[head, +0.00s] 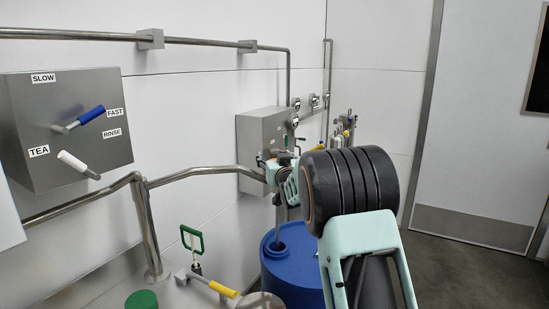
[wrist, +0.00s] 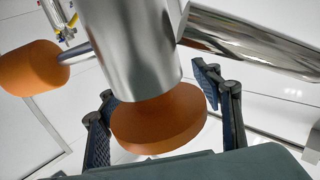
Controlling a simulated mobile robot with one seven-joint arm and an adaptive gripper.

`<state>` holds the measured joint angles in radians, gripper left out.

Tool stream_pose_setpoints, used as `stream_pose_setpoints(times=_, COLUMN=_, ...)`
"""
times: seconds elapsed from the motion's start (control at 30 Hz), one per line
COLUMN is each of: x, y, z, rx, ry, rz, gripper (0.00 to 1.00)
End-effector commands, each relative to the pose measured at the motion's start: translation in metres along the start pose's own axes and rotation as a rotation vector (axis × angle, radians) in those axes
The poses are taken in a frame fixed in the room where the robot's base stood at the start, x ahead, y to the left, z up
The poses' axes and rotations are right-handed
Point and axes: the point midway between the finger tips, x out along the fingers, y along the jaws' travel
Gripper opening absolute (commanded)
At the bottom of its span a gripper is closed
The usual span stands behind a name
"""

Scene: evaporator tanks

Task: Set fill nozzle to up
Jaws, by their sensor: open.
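In the wrist view, a shiny steel cylinder (wrist: 135,50) fills the upper middle, with a round orange end piece (wrist: 160,120) at its lower end. A thin rod runs left from the cylinder to an orange knob (wrist: 34,68). This looks like the fill nozzle, but no label shows. My gripper (wrist: 155,88) is open, with one dark finger on each side of the orange piece; I cannot tell whether either touches it. In the head view, my gripper (head: 272,165) is small and partly hidden by my arm, beside the far end of the wall pipe.
A blue drum (head: 282,262) stands below my gripper. A grey wall box (head: 258,140) is behind it. A steel pipe (head: 205,170) runs along the wall at left. A labelled control box (head: 70,130) with blue and white handles hangs at left. The floor at right is clear.

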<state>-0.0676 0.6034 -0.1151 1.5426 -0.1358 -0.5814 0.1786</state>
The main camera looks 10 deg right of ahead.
Motion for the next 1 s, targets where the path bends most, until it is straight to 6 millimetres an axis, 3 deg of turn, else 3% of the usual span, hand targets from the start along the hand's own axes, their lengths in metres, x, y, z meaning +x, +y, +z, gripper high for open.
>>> stream_pose_setpoints(times=0.1, x=-0.0002, y=0.0001, z=0.0002, rx=0.0, ry=0.0, rz=0.0, gripper=0.59)
stream_pose_setpoints(times=0.63, x=-0.0006, y=0.0001, z=0.0014, rx=0.0, ry=-0.002, rz=0.0, gripper=0.01)
stream_pose_setpoints(times=1.0, x=-0.0009, y=0.0003, z=0.0034, rx=0.0, ry=-0.006, rz=0.001, gripper=0.0)
